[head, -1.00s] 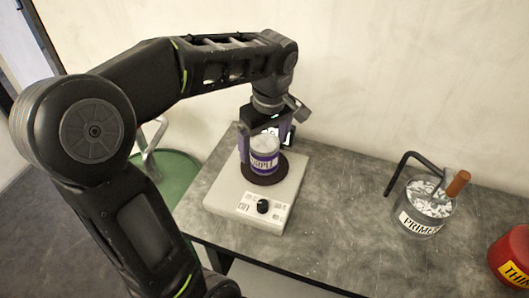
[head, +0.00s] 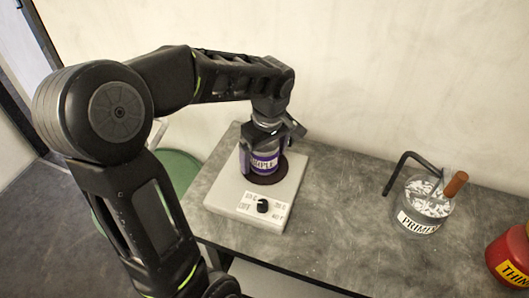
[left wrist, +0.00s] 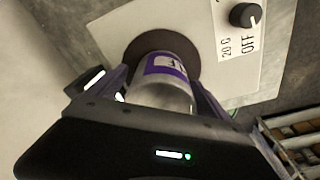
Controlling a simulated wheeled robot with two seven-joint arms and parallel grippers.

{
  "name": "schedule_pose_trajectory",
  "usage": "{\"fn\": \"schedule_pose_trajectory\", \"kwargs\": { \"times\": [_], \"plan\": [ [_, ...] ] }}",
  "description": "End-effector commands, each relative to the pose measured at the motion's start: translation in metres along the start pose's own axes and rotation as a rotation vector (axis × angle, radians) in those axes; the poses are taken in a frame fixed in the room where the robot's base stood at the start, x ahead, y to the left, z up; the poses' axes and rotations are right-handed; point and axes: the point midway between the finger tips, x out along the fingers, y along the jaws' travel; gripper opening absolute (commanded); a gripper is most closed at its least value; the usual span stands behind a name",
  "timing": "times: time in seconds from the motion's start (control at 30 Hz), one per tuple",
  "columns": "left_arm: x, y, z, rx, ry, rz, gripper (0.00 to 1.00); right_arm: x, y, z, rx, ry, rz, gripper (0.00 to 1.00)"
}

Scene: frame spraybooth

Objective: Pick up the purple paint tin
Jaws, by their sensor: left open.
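The purple paint tin (head: 265,165), grey with a purple label band, stands upright on the dark round plate (head: 262,179) of a white hotplate. It also shows in the left wrist view (left wrist: 168,75), partly hidden by my gripper body. My left gripper (head: 263,158) points down over the tin, open, with one finger on each side of it. In the left wrist view my fingers (left wrist: 163,88) flank the tin. I cannot tell whether they touch it. My right gripper is not in view.
The white hotplate (head: 228,203) with a black knob (head: 263,206) sits on a grey bench (head: 330,215). A primer container (head: 420,218) with tools in it and a red thinner can (head: 510,255) stand to the right. A wall is behind. The bench between hotplate and primer is clear.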

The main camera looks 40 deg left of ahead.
Motion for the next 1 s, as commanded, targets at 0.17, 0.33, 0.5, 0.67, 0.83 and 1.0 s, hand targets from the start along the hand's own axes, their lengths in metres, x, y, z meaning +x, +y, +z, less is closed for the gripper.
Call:
{"fn": "schedule_pose_trajectory", "kwargs": {
  "times": [0.17,0.33,0.5,0.67,0.83,1.0],
  "plan": [
    [-0.0003,0.0001,0.0,0.0,0.0,0.0,0.9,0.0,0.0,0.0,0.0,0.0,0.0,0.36],
    [-0.0003,0.0,0.0,0.0,0.0,0.0,0.78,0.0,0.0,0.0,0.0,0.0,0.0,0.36],
    [-0.0003,0.0001,0.0,0.0,0.0,0.0,0.64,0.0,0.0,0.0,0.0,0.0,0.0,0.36],
    [-0.0003,0.0001,0.0,0.0,0.0,0.0,0.51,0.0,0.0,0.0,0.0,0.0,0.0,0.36],
    [-0.0003,0.0001,0.0,0.0,0.0,0.0,0.37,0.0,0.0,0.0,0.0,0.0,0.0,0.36],
    [-0.0003,0.0001,0.0001,0.0,0.0,0.0,0.23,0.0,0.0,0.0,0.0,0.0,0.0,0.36]
  ]
}}
